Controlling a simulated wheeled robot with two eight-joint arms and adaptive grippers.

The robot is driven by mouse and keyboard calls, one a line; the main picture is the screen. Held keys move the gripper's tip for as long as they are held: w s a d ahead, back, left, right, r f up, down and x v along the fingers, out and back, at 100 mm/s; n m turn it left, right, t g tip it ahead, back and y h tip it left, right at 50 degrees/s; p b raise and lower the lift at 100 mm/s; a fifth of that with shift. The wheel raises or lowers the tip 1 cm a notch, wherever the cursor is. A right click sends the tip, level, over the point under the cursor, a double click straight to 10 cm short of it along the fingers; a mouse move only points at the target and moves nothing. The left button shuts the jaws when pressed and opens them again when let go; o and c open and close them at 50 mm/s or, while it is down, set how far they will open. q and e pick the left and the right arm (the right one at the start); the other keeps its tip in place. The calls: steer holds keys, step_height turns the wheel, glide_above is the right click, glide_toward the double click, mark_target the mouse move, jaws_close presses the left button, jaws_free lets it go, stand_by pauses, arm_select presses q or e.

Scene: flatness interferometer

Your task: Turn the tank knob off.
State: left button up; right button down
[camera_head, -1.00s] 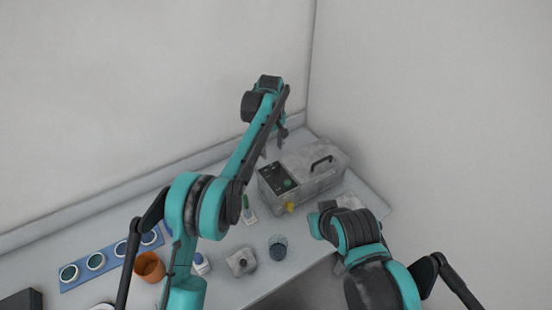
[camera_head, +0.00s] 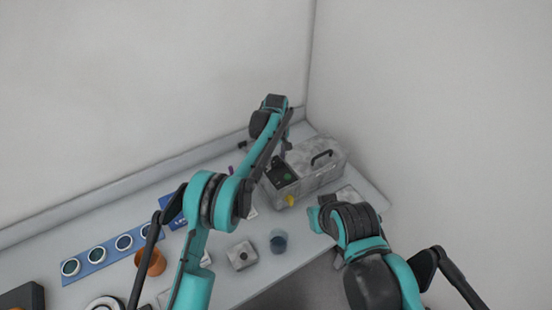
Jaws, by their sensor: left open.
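The tank is a grey box (camera_head: 322,180) with a black carry handle on its lid, at the back right of the table. Its dark front panel carries a small round green knob (camera_head: 288,177); a yellow tap-like part (camera_head: 290,201) sticks out low at the front. My left gripper (camera_head: 283,152) hangs at the tank's back left, above and behind the panel, open and apart from the knob. My left forearm hides much of it and the panel's left edge. My right arm is folded in front of the tank's right side; its gripper does not show.
A blue tray (camera_head: 97,260) with several round pieces lies at the left, near an orange cup (camera_head: 153,262). A grey block (camera_head: 241,256) and a dark blue cup (camera_head: 278,241) stand before the tank. Walls close off the back and right.

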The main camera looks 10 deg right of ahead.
arm_select(q)
steer(key=c, duration=1.2)
steer(key=shift+o, duration=0.2)
steer(key=shift+m, duration=0.3)
steer(key=m+b, duration=0.1)
steer(key=m, duration=0.2)
steer(key=shift+m, duration=0.4)
steer(key=m+b, duration=0.1)
steer(key=m, duration=0.9)
steer(key=shift+m+b, duration=0.35)
steer(key=shift+m, duration=2.35)
